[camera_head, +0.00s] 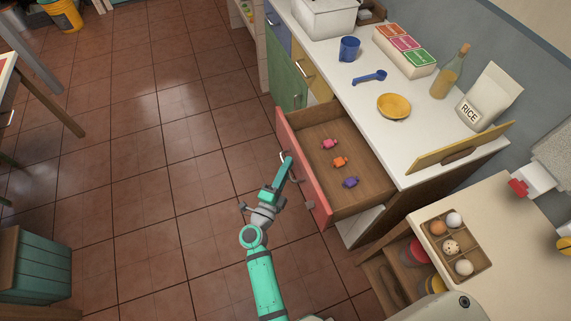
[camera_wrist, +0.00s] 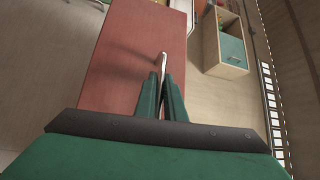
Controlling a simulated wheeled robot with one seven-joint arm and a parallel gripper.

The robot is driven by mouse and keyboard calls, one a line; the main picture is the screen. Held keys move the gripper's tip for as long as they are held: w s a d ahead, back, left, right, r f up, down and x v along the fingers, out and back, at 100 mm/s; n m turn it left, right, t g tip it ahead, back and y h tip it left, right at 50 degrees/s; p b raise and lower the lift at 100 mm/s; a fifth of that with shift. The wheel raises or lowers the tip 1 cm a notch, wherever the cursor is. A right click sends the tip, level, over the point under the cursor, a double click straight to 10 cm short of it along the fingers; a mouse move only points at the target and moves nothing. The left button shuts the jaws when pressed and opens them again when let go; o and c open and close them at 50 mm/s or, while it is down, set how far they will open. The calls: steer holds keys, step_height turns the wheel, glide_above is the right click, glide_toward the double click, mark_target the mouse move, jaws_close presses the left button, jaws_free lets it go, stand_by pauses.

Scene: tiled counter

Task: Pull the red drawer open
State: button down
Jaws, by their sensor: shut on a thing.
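The red drawer (camera_head: 299,165) is pulled out from under the white counter, and its wooden inside shows. Inside it lie a pink item (camera_head: 329,144), an orange item (camera_head: 340,162) and a purple item (camera_head: 351,183). My gripper (camera_head: 287,160) is at the outer side of the red front, shut on the drawer's metal handle (camera_head: 283,156). In the wrist view the red front (camera_wrist: 128,58) fills the middle left, and the handle (camera_wrist: 163,62) runs between my two green fingers.
The counter (camera_head: 365,97) holds a blue mug (camera_head: 349,49), a yellow bowl (camera_head: 394,106), a bottle (camera_head: 449,74) and a rice bag (camera_head: 487,97). An egg tray (camera_head: 435,257) sits on the nearer counter. Tiled floor (camera_head: 150,180) left of the drawer is open.

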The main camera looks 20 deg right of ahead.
steer(key=shift+s, duration=0.1)
steer(key=c, duration=2.1)
jaws_free()
steer(key=shift+a, duration=0.1)
steer(key=v, duration=1)
steer(key=shift+s+a, duration=0.25)
steer(key=shift+a, duration=0.05)
